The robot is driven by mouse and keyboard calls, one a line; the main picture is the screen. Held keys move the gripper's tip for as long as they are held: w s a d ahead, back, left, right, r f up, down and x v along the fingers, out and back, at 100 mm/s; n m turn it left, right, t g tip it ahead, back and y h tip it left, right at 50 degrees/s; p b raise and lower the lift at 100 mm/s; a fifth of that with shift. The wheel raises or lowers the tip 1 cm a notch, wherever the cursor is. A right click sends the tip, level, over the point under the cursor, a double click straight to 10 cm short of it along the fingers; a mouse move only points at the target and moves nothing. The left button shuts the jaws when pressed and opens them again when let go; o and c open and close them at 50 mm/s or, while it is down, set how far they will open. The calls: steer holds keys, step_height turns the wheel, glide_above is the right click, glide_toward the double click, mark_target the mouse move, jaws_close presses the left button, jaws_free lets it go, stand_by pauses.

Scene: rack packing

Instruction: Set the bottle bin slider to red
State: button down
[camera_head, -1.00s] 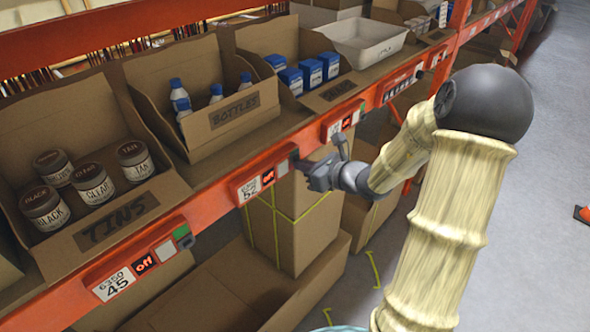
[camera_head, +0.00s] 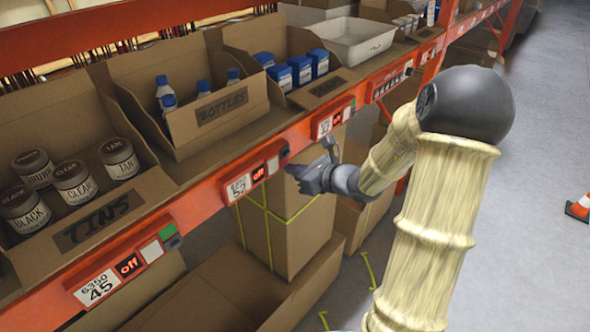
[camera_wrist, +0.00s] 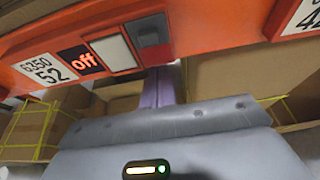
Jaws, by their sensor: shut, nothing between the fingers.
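The bottle bin (camera_head: 235,121) is a cardboard box marked BOTTLES, with several white bottles with blue caps. Below it on the orange rail is its panel (camera_head: 238,187), reading 52 with a red "off" display. The wrist view shows the panel's number label (camera_wrist: 45,70), "off" display (camera_wrist: 86,61), pale square and the slider (camera_wrist: 150,36), a dark grey block with some red at its lower side. My gripper (camera_head: 296,171) is just right of the panel in the head view. Its purple-grey fingers (camera_wrist: 164,86) are shut and empty, just below the slider; contact cannot be told.
The tins bin (camera_head: 100,222) with several jars stands at left, its panel (camera_head: 100,286) reading 45. A bin with blue boxes (camera_head: 335,83) and a white tray (camera_head: 360,53) stand to the right. Tall cartons (camera_head: 300,225) stand under the rail. Open floor lies at right with a cone (camera_head: 578,207).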

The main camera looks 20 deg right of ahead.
steer(key=f+b+v, duration=0.1)
steer(key=b+v, duration=0.1)
steer(key=v, duration=0.7)
steer(key=shift+s+d, duration=0.15)
steer(key=shift+s, duration=0.3)
steer(key=shift+r, duration=0.15)
steer(key=s+a+f+n+g+h, duration=0.3)
steer(key=s+a+f+n+g, duration=0.1)
steer(key=n, duration=1.1)
steer(key=s+a+f+n+g+h, duration=0.4)
steer(key=s+n, duration=0.4)
steer(key=n, duration=0.6)
steer(key=shift+s+a+f+n+g+h, duration=0.2)
steer(key=shift+a+f+n+g+h, duration=0.15)
steer(key=shift+a+f+g, duration=0.5)
steer(key=shift+d, duration=0.1)
